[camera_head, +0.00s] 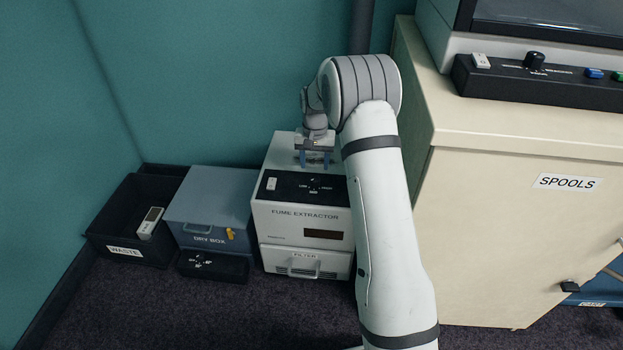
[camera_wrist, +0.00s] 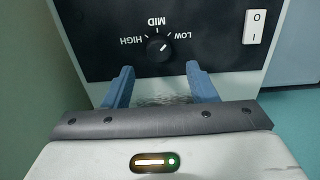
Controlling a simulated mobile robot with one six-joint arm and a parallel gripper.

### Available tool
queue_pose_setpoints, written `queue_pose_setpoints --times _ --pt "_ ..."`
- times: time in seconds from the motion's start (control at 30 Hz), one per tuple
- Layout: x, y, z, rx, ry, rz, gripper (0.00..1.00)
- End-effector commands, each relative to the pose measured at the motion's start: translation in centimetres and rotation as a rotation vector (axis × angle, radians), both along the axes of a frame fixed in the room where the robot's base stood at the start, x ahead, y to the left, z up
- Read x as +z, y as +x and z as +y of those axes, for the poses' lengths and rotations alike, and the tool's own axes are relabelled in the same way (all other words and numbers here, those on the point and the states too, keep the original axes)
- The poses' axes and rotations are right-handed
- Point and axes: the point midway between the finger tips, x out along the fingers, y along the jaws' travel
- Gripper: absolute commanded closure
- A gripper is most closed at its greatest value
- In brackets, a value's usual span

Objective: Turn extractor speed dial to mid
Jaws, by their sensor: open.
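The fume extractor (camera_head: 284,229) is a pale box on the floor with a black control panel on top. Its small black speed dial (camera_wrist: 158,47) sits among LOW, MID and HIGH marks, which appear upside down in the wrist view. A pale pointer mark on the dial seems turned toward LOW. The dial (camera_head: 314,183) is tiny in the head view. My gripper (camera_wrist: 160,84) is open, its two blue fingers apart and empty. In the wrist view the dial lies just beyond the fingertips, roughly centred between them. My gripper (camera_head: 314,159) is over the extractor's top, behind the panel.
A white rocker switch (camera_wrist: 254,27) is on the same panel. The dry box (camera_head: 210,205) and black waste bin (camera_head: 101,231) stand left of the extractor. The SPOOLS cabinet (camera_head: 505,230) is close on the right, bearing another panel with a black knob (camera_head: 534,61). A teal wall stands behind.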

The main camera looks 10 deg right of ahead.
Motion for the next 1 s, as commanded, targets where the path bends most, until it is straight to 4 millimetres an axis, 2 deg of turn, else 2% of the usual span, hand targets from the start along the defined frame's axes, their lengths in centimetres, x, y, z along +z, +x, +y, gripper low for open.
queue_pose_setpoints --times 0.1,0.3,0.63,1.0 --pt "-2.4 -0.1 0.0 0.0 0.0 0.003 0.48" --pt "-5.2 -0.1 0.0 0.0 0.0 0.002 0.48" --pt "-5.7 -0.1 0.0 0.0 0.0 0.001 0.49" --pt "-5.6 -0.1 0.0 0.0 0.0 0.001 0.79"
